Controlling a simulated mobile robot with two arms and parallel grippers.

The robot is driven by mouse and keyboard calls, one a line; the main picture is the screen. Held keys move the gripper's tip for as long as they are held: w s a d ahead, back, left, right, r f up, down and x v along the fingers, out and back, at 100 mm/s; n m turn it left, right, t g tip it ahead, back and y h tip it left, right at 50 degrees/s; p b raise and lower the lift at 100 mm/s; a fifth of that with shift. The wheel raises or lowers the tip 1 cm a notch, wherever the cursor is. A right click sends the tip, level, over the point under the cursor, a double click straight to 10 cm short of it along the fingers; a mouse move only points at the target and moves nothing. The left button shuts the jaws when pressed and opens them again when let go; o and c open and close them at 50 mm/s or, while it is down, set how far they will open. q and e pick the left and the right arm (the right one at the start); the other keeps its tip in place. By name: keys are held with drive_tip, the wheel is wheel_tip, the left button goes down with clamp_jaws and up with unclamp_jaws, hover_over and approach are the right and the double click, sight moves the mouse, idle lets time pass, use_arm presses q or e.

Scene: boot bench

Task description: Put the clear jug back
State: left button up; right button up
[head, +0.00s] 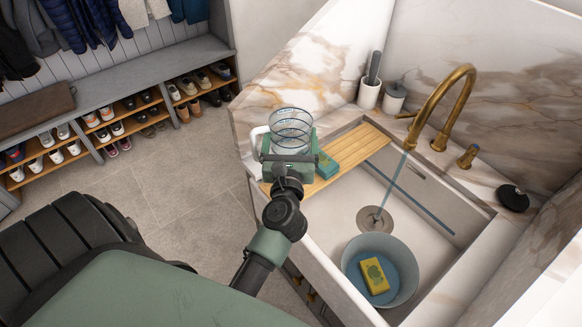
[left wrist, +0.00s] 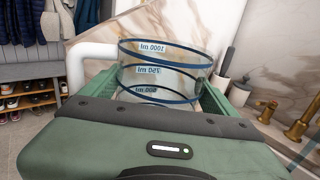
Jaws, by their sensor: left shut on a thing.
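The clear jug (head: 291,128) has dark measuring rings and a white handle. It also shows in the left wrist view (left wrist: 165,75), with the handle on its left side. My left gripper (head: 288,150) is shut on the jug, with a green finger on either side of it. In the head view the jug appears over the left end of the wooden slatted board (head: 350,155) that lies across the sink. I cannot tell whether it touches anything below. The jug's lower part is hidden by the gripper. My right gripper is not in view.
The sink (head: 345,205) holds a grey basin (head: 405,272) with a yellow sponge (head: 375,276). Water runs from the brass tap (head: 440,95). A dark brush in a white holder (head: 370,88) stands behind.

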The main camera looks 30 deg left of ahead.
use_arm(q)
wheel_tip(320, 180, down, 10)
drive_tip(key=b, duration=0.3)
drive_tip(key=shift+r, duration=0.2)
drive_tip(key=shift+f, duration=0.25)
drive_tip(key=o, duration=1.3)
drive_tip(key=shift+r, duration=0.1)
drive_tip(key=shift+r, duration=0.1)
drive_tip(key=shift+s+d, duration=0.1)
drive_tip(key=shift+s, duration=0.05)
drive_tip(key=shift+b+v, duration=1.6)
drive_tip(key=shift+v, duration=4.25)
